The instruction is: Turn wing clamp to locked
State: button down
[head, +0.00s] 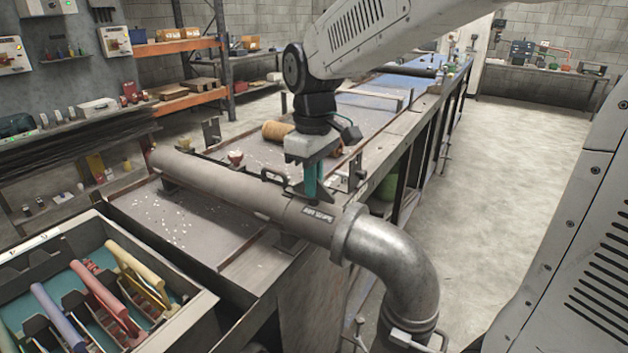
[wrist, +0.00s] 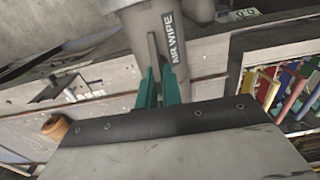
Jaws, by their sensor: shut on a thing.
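The grey tube (head: 225,188) lies across the bench, with an "AIR WIPE" label near its elbow end. The label also shows in the wrist view on the tube (wrist: 190,70). A thin grey fin, which looks like the wing clamp (wrist: 152,48), stands along the tube just left of the label. My gripper (head: 313,195) points down onto the tube beside the label. In the wrist view my gripper (wrist: 159,84) has its teal fingers shut on the fin, one on each side. The fin's lower part is hidden between them. I cannot read a lock mark.
A metal elbow pipe (head: 400,262) bends down from the tube's right end. A dark handle (head: 272,177) stands close left of my fingers. An orange roll (head: 276,131) lies behind. A bin (head: 200,302) with coloured tubes stands at front left. The floor at right is clear.

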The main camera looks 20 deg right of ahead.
dwell(0.5)
jog(key=c, duration=1.6)
grip_release()
jog(key=shift+o, duration=0.2)
jog(key=shift+r, duration=0.1)
notch_tip(320, 180, up, 8)
jog(key=shift+f, duration=0.15)
jog(key=s+d+f+m, duration=0.1)
jog(key=s+f+m, duration=0.2)
jog(key=s, duration=0.8)
jog(key=s+d+f+m+t, duration=0.1)
jog(key=s+f, duration=0.4)
jog(key=s, duration=0.6)
jog(key=d+m, duration=0.1)
jog(key=m, duration=0.1)
jog(key=shift+d+m, duration=0.2)
jog(key=shift+m, duration=0.1)
